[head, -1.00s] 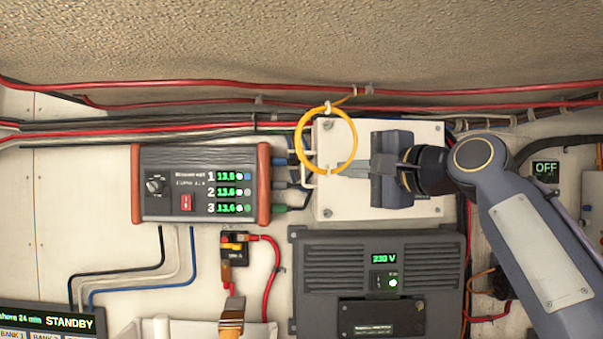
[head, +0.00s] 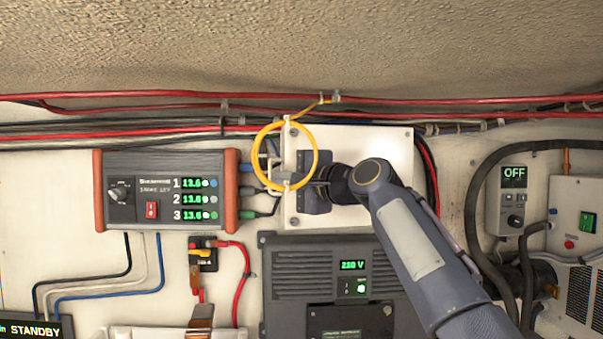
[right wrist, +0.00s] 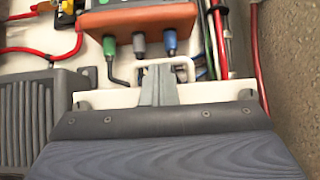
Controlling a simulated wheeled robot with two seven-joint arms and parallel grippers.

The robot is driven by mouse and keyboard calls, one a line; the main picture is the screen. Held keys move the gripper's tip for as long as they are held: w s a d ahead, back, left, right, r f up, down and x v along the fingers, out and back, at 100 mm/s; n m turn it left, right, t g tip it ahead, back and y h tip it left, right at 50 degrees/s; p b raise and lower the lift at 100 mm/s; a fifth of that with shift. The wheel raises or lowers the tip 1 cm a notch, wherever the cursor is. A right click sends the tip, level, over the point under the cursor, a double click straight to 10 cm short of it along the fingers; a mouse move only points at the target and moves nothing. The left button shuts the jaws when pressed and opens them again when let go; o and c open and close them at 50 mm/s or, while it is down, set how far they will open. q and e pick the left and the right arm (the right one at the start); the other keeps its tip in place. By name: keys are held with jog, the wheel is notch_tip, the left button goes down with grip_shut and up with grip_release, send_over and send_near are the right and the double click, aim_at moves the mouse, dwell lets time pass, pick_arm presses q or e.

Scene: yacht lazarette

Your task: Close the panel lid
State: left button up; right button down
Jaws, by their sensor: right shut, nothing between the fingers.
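The panel lid (head: 365,150) is the pale square face of a box on the wall, mid-picture in the head view. It faces me nearly flat; I cannot tell if a gap remains at its edge. A white D-shaped handle (right wrist: 178,66) sticks out beyond its left edge. My right gripper (head: 283,180) lies across the left part of the lid, fingers shut and empty, pointing left. In the right wrist view the fingertips (right wrist: 160,80) overlap the handle; contact is unclear. The gripper body hides part of the lid. My left gripper is out of view.
A yellow cable loop (head: 257,150) hangs over the lid's left edge. A charger unit (head: 150,165) with plugs sits to the left, an inverter (head: 290,290) below. Red cables (head: 130,95) run above. A switch box (head: 510,200) is at right.

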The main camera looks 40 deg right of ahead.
jog(key=shift+w, duration=0.5)
jog(key=w+h, duration=0.1)
jog(key=w+d+m+h, duration=0.1)
jog(key=w+d+h, duration=0.1)
jog(key=w, duration=0.1)
jog(key=shift+r+m, duration=0.1)
jog(key=shift+m, duration=0.3)
